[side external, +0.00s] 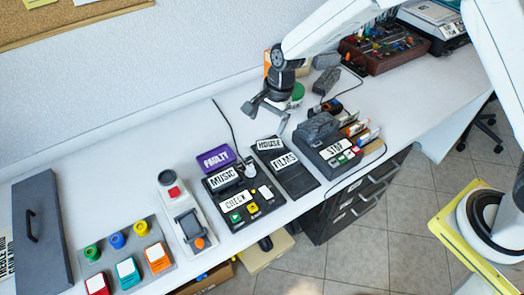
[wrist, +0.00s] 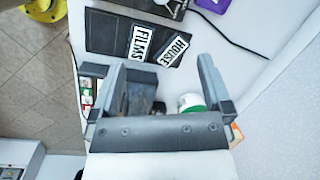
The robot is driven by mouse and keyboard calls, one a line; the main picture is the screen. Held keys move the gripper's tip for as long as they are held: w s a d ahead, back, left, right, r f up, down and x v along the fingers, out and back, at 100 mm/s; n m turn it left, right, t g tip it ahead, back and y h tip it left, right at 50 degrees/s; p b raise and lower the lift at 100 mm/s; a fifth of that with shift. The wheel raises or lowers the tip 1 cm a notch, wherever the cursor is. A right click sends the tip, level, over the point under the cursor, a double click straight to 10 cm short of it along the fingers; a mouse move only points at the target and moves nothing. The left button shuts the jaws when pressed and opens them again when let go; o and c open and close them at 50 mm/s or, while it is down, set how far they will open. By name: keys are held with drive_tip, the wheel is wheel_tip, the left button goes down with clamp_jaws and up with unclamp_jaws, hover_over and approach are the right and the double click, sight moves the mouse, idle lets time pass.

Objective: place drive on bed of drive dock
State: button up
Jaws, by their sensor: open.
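No object is labelled as the drive or the drive dock, so I cannot tell for sure which they are. A dark grey block (side external: 318,127) sits on the back of the black unit with the STOP label (side external: 334,149). My gripper (side external: 266,118) is open above the table, to the left of that block and behind the HOUSE and FILMS panel (side external: 287,170). In the wrist view my gripper (wrist: 162,68) has its fingers apart, with nothing visibly held. A grey block (wrist: 140,98) shows beyond the fingers, partly hidden by the gripper.
A black CHECK panel (side external: 245,206), purple FAULTY box (side external: 216,158) and white device with a dark slab (side external: 188,222) stand to the left. A green-topped round item (side external: 297,92) stands behind my gripper. Slim upright items (side external: 358,130) line the STOP unit's right. Cables cross the table.

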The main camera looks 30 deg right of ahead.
drive_tip(key=s+d+r+n+t+h, duration=0.1)
drive_tip(key=s+d+r+n, duration=0.2)
drive_tip(key=s+d+n, duration=0.3)
drive_tip(key=s+d+r+n+h, duration=0.1)
drive_tip(key=s+d+r+n, duration=0.2)
drive_tip(key=s+d+n, duration=0.4)
drive_tip(key=s+d, duration=0.3)
drive_tip(key=s, duration=0.3)
drive_tip(key=shift+s+r+t, duration=0.35)
drive_tip(key=shift+r+t, duration=0.05)
